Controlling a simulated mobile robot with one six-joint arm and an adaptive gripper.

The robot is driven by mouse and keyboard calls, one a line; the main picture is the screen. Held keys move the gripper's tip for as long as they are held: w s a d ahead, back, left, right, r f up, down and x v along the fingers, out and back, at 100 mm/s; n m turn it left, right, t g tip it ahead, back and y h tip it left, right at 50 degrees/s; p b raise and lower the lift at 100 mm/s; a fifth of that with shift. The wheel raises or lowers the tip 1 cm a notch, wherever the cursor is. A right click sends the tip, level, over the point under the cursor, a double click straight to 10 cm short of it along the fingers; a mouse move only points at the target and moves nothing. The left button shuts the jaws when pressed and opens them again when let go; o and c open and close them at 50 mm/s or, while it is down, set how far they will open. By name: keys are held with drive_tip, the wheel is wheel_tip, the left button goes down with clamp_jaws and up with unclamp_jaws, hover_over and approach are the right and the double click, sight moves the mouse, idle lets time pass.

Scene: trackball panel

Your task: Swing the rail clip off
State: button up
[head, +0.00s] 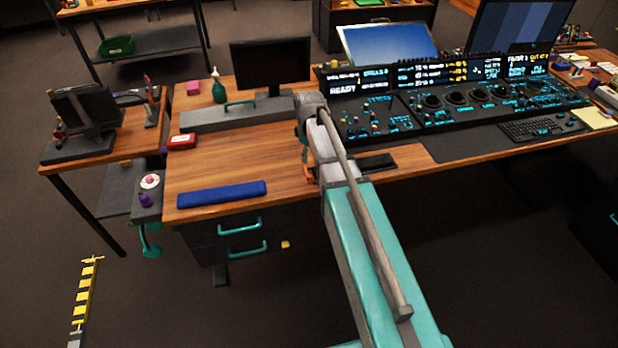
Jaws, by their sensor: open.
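My arm reaches up from the lower right over the desk. My gripper (308,171) is at its far end, mostly hidden behind my own arm links; a small orange and dark part of it shows low over the desk, left of the control panel (374,119). Its jaws are open, and I see nothing held in them. I cannot make out the rail clip in this view; it is too small to tell or hidden behind the arm.
The wooden desk (230,162) carries a blue bar (221,194), a red box (182,141), a grey case (240,113), a green bottle (218,88) and a monitor (270,65). A keyboard (540,127) lies at right. The desktop between blue bar and case is clear.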

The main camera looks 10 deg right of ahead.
sight(309, 175)
drive_tip(key=shift+f+b, duration=4.4)
drive_tip(key=shift+f, duration=0.3)
clamp_jaws()
